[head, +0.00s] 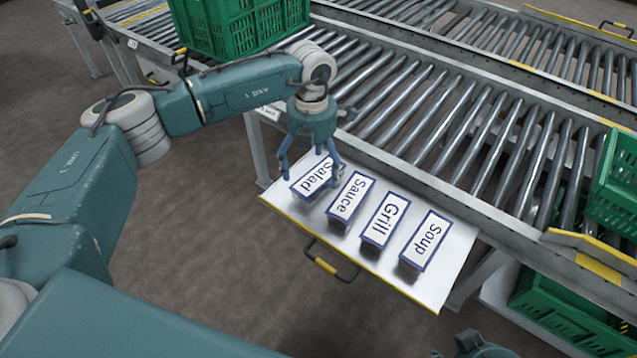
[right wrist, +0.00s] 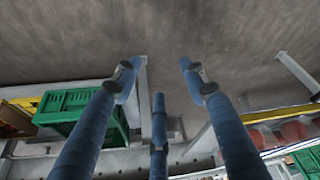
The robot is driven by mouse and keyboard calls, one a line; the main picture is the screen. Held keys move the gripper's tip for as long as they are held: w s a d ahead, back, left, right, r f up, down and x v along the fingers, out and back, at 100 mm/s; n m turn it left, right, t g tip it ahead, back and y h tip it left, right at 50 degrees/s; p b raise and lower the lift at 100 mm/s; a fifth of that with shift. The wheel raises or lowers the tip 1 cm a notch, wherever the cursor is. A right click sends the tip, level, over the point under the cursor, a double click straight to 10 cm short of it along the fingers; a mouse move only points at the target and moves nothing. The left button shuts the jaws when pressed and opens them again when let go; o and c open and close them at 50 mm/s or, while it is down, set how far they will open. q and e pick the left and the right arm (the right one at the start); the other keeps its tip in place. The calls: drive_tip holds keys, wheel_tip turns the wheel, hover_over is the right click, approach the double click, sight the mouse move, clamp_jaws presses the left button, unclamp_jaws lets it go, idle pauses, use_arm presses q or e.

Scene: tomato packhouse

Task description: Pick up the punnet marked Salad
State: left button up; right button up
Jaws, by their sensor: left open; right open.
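The punnet marked Salad (head: 313,179) lies at the left end of a row on a pale metal shelf (head: 424,290). Its label faces up, and part of it is hidden by my left gripper. My left gripper (head: 311,176) points down over this punnet with its fingers spread open. One finger shows at the punnet's left and another at its right; I cannot tell whether they touch it. My right gripper (right wrist: 160,78) is open and empty in the right wrist view, away from the punnets.
Punnets marked Sauce (head: 350,197), Grill (head: 384,220) and Soup (head: 425,241) stand close beside Salad. A roller conveyor (head: 450,130) runs behind the shelf. Green crates stand at the top left (head: 240,25) and lower right (head: 560,310). A yellow-black handle (head: 326,265) sticks out in front.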

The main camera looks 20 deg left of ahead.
sight(313, 175)
use_arm(q)
wheel_tip(313, 175, down, 3)
drive_tip(key=shift+f, duration=0.1)
use_arm(e)
drive_tip(key=w, duration=0.1)
drive_tip(key=w+a+r+t, duration=0.1)
drive_tip(key=w, duration=0.1)
drive_tip(key=w+t, duration=0.1)
drive_tip(key=shift+w+a+r, duration=0.2)
drive_tip(key=shift+w+r, duration=0.05)
drive_tip(key=shift+w, duration=0.1)
use_arm(q)
drive_tip(key=shift+c, duration=0.3)
drive_tip(key=c, duration=1.3)
